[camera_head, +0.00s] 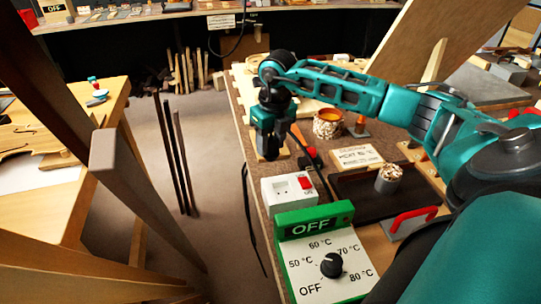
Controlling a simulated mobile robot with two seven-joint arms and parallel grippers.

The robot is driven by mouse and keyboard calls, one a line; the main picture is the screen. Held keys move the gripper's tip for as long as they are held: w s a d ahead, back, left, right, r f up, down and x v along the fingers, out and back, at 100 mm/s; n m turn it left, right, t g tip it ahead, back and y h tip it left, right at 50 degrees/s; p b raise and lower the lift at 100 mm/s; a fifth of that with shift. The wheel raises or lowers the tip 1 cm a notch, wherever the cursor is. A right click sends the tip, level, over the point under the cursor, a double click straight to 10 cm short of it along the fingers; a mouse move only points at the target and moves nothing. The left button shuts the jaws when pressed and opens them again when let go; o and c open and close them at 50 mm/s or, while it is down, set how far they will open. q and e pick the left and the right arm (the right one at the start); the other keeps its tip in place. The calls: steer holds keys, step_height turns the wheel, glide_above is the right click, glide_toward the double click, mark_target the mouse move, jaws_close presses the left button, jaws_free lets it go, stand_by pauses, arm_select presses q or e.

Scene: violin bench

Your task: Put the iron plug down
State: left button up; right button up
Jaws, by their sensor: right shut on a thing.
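My right gripper (268,150) points down over the left edge of the bench, behind the white socket box. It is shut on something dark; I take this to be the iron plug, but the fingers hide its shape. The white socket box (281,190) has a red switch and a socket face with no plug in it. A black cord (246,205) hangs down over the bench edge below the gripper. My left gripper is not in view.
In front stands a green-framed temperature dial (331,264) with an OFF sign (312,222). To the right are a dark tray (355,190), a small pot (388,178), a lettered block (357,157) and a red-handled tool (410,220). A speckled pot (327,123) stands behind.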

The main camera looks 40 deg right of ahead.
mark_target(271, 152)
step_height(271, 152, down, 4)
steer(key=shift+f, duration=0.1)
arm_select(q)
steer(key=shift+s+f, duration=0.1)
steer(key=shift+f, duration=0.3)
steer(key=shift+b, duration=0.3)
arm_select(e)
steer(key=shift+f, duration=0.15)
steer(key=o, duration=1.1)
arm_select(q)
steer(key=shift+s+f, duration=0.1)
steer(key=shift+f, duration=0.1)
arm_select(e)
steer(key=shift+r, duration=0.6)
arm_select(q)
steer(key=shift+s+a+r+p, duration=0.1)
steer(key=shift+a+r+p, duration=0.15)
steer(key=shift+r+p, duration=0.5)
arm_select(e)
steer(key=r, duration=0.3)
steer(key=s+r, duration=0.1)
steer(key=r, duration=0.7)
steer(key=shift+s+a+r, duration=0.1)
steer(key=shift+s, duration=0.1)
